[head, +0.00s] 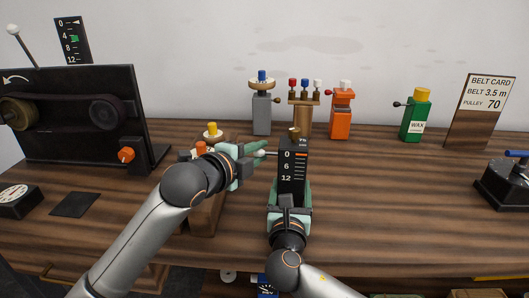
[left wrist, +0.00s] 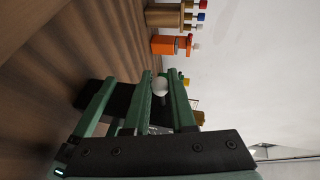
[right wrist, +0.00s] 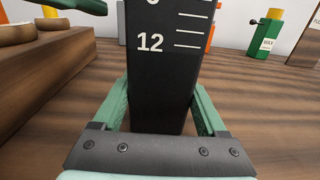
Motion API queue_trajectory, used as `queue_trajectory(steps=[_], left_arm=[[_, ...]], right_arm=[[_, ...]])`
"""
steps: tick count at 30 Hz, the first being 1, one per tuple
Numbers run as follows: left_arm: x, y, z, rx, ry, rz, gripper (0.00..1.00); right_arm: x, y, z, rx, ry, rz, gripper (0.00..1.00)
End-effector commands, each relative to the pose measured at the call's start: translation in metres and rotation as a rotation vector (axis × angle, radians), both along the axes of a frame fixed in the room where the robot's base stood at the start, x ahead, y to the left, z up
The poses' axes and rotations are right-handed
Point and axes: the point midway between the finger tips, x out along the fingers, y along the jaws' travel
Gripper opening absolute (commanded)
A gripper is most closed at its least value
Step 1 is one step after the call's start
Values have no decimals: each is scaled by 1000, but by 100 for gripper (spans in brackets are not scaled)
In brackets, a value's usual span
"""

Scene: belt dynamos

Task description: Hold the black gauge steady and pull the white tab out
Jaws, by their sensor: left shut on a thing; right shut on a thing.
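The black gauge (head: 291,172), marked 0, 6 and 12, stands upright over the workbench. My right gripper (head: 290,192) is shut on its lower body, with one green finger on each side; the gauge also fills the middle of the right wrist view (right wrist: 160,75). The white tab (head: 262,153) is a small round-ended piece at the gauge's left side. My left gripper (head: 256,150) is shut on it from the left. In the left wrist view the tab's white round end (left wrist: 160,86) shows between the green fingers. The fingers hide part of it.
Behind stand a grey dispenser (head: 262,112), a wooden rack (head: 302,117), an orange bottle (head: 341,116) and a green wax bottle (head: 415,120). A black belt machine (head: 75,120) is at left, a belt card (head: 481,112) at right.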

Motion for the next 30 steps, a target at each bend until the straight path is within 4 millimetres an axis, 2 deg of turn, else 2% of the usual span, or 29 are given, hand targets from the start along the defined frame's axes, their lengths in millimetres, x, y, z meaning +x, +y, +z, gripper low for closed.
queue_trajectory(steps=[4, 5, 13, 23, 26, 30], left_arm=[[2, 4, 1, 1, -4, 9, 0], [2, 4, 1, 1, -4, 10, 24], [1, 3, 1, 1, -2, 7, 54], [-2, 4, 1, 1, -1, 6, 54], [-10, 8, 4, 0, -3, 5, 54], [-29, 18, 9, 2, -4, 7, 54]], right_arm=[[0, -3, -5, 4, 10, -8, 0], [0, -3, -5, 4, 10, -8, 0], [1, -3, -5, 1, 9, -9, 0], [1, -4, -4, -1, 9, -10, 0], [1, -4, -4, -1, 8, -10, 0], [1, -4, -4, -2, 8, -10, 0]])
